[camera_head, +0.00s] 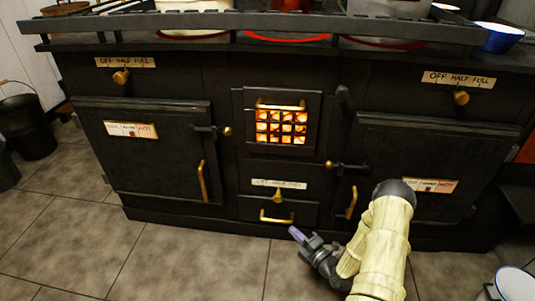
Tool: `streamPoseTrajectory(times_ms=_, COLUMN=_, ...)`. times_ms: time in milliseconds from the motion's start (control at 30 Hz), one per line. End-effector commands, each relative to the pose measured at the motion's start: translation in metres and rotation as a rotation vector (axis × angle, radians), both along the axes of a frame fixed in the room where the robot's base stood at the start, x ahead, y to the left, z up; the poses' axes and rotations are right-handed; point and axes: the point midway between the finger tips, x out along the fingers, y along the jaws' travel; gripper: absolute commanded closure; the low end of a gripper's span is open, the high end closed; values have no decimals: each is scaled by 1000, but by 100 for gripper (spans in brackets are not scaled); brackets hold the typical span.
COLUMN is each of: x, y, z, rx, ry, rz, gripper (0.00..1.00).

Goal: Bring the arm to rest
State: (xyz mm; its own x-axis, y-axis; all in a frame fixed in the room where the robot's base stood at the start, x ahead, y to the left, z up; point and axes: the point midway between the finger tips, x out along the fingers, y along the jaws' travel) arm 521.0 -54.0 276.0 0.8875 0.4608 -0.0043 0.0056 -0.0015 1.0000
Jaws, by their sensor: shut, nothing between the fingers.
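My arm, in pale ribbed covering, reaches up from the bottom of the view and bends back down at its dark round joint. My gripper (298,235) is at the lower middle, low in front of the stove (225,160). Its dark body points up and left, and its tip looks purple. The fingers are shut with nothing seen held between them. The gripper looks apart from the stove, below the small drawer with a brass handle (276,217), though the exact gap is hard to tell.
The black stove has two closed oven doors (150,155) (425,165) and a glowing barred firebox (281,126). Pots stand behind the top rail (260,22). A blue bowl (500,37) sits top right. A dark bucket (27,128) stands left. Tiled floor (190,260) is clear at lower left.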

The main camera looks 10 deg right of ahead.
Motion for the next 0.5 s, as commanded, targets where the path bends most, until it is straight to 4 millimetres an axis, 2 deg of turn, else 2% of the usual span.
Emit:
streamPoseTrajectory(times_ms=167, x=4, y=1, z=7, rx=-4, ry=28, rz=7, gripper=100)
streamPoseTrajectory(times_ms=267, x=11, y=3, z=19, rx=-6, ry=101, rz=19, gripper=100)
streamPoseTrajectory(times_ms=500, x=31, y=5, z=67, rx=7, ry=417, rz=-19, gripper=100)
